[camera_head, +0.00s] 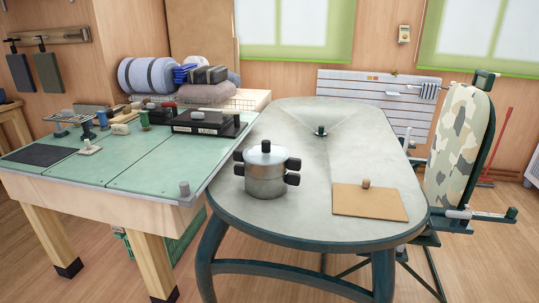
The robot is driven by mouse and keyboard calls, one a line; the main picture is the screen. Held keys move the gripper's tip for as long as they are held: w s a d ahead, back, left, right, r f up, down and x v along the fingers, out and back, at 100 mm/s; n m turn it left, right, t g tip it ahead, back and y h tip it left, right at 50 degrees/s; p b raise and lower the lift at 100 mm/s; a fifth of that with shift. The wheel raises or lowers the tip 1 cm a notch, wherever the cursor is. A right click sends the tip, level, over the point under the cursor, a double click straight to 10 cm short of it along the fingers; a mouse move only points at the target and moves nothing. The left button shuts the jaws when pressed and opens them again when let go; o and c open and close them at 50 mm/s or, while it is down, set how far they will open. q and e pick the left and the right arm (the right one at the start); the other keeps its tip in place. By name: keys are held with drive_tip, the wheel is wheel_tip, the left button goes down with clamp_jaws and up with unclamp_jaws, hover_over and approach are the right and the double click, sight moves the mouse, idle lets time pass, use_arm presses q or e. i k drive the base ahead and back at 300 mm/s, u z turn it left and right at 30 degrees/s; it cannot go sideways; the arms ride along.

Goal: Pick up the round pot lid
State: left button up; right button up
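A round metal pot (265,182) with black side handles stands upright on the grey oval table, left of its middle. A round lid (266,156) with a black knob on top sits on the pot. Neither of my grippers is in view, so nothing shows near the lid.
A flat tan board (369,203) with a small knob lies to the right of the pot on the oval table (290,224). A small dark knob-like thing (321,131) stands farther back. A green-topped workbench (135,165) with tools is at left. A camouflage-patterned ironing-board-like panel (460,150) stands at right.

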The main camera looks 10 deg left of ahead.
sight(265, 153)
drive_tip(key=u, duration=1.9)
drive_tip(key=i, duration=1.55)
drive_tip(key=z, duration=1.45)
